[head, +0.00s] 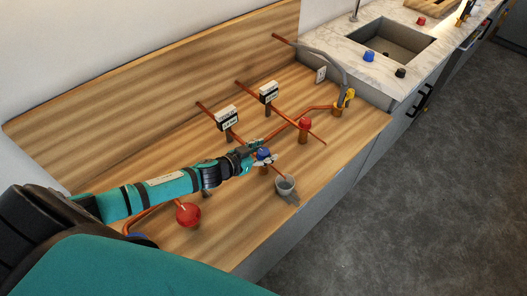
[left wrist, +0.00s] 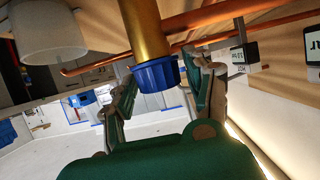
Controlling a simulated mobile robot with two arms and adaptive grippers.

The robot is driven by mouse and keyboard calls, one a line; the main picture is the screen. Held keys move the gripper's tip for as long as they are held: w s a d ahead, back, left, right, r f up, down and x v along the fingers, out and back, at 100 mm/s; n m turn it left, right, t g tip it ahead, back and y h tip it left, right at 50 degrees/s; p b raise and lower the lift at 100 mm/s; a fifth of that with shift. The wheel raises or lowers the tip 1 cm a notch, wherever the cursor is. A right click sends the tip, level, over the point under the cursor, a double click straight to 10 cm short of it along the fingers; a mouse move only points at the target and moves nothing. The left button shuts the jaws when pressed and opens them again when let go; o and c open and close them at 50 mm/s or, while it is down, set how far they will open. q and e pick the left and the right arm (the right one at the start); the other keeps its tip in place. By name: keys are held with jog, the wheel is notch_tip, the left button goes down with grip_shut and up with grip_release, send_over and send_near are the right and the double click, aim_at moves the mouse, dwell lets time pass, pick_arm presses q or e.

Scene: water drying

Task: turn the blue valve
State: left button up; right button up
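The blue valve (head: 263,153) is a knob on a brass stem along the copper pipe, in the middle of the wooden counter. My left gripper (head: 262,161) is at this valve and partly hides it in the head view. In the left wrist view the ribbed blue valve (left wrist: 156,76) sits between the two fingers of my left gripper (left wrist: 160,88). The fingers are spread on either side of it, very close to its sides. Whether either finger touches the valve is unclear. My right gripper is not in view.
A grey cup (head: 286,188) stands just right of the valve. A red valve (head: 305,124), a red ball-shaped part (head: 188,213) and two white gauges (head: 227,118) are along the copper pipes. A sink (head: 392,40) with loose knobs beside it is at the back right.

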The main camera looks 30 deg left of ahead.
pick_arm(q)
jog(key=c, duration=0.9)
